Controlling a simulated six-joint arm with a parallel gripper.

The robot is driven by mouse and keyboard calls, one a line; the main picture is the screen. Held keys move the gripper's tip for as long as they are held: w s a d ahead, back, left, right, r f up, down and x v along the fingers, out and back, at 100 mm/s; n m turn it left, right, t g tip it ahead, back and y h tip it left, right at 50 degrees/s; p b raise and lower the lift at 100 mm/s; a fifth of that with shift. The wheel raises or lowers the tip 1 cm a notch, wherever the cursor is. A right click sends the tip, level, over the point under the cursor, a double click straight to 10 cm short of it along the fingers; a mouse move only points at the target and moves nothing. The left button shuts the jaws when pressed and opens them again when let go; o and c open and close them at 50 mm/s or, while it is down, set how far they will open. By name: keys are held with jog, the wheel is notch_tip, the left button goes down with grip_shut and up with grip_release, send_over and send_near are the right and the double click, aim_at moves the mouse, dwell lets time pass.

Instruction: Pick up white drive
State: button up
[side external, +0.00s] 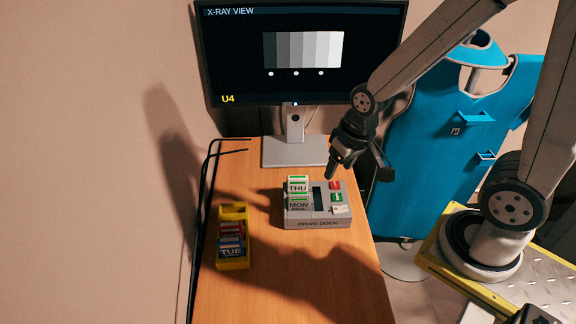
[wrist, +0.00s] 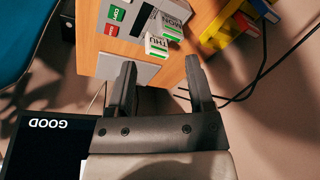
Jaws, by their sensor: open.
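The drive dock (side external: 318,222) is a grey box on the wooden table. Two drives stand upright at its left: the THU drive (side external: 298,184), white with green bands, and the MON drive (side external: 298,203) in front of it, also pale with green. I cannot tell which is the task's white drive. The THU drive (wrist: 157,46) and MON drive (wrist: 171,28) also show in the wrist view, beyond my fingertips. My gripper (side external: 357,170) is open and empty, above and behind the dock's right side. Its two fingers (wrist: 160,68) are spread apart in the wrist view.
A yellow bin (side external: 233,264) holds several drives, TUE at the front. The dock has a dark slot (side external: 318,199) and red, green and white buttons at its right. A monitor (side external: 302,52) stands behind on a grey stand (side external: 294,152). Black cables run along the left edge.

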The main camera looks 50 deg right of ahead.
jog(key=w+d+f+m+y, duration=0.15)
jog(key=w+f+m, duration=0.35)
jog(key=m, duration=0.7)
jog(key=m+y, duration=0.2)
jog(key=m, duration=1.1)
send_over(298, 177)
jog(key=s+d, duration=0.1)
jog(key=s, duration=0.1)
jog(key=shift+t+h, duration=0.25)
jog(key=shift+t, duration=0.15)
jog(key=f, duration=0.5)
jog(key=shift+w+d+f, duration=0.2)
jog(key=shift+w, duration=0.05)
jog(key=shift+x, duration=1.25)
jog(key=shift+x, duration=2.65)
jog(key=shift+s+d, duration=0.1)
grip_shut()
